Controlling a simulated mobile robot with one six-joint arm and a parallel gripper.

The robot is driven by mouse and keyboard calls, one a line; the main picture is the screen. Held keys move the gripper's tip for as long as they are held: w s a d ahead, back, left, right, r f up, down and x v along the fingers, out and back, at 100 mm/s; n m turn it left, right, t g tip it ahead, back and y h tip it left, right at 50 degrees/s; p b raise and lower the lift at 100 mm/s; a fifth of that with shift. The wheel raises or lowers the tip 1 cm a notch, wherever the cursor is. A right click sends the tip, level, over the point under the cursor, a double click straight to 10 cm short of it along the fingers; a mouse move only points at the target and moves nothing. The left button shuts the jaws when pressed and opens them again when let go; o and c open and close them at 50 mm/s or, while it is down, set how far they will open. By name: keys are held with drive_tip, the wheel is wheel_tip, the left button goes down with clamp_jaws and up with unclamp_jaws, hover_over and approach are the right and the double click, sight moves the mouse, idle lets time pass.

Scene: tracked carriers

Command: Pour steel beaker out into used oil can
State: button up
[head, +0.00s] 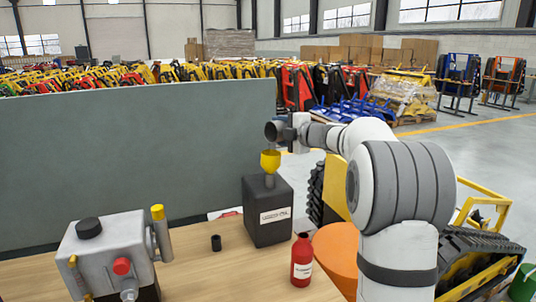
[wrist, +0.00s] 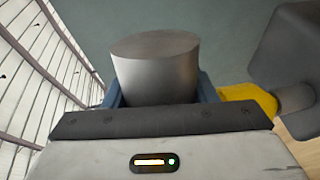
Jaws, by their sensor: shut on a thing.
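The steel beaker (head: 272,131) is held high over the used oil can (head: 267,226), tipped well over, its dark mouth toward the left. My gripper (head: 286,131) is shut on it. In the wrist view the beaker's grey side (wrist: 156,72) sits between the blue fingers of my gripper (wrist: 160,92). The can is a dark box with a white label and stands upright on the table. A yellow funnel (head: 270,161) sits in its neck, just below the beaker. The funnel (wrist: 252,98) and can (wrist: 290,45) also show in the wrist view. No stream of liquid can be made out.
A small black cap (head: 216,243) lies on the wooden table (head: 200,270). A red bottle (head: 301,262) stands right of the can. A grey machine part (head: 105,250) with red and yellow caps is at left. A grey-green panel (head: 120,150) rises behind.

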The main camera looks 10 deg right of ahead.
drive_tip(key=shift+a+r+n, duration=0.1)
drive_tip(key=shift+r+n, duration=0.1)
drive_tip(key=shift+n, duration=0.1)
idle(0.8)
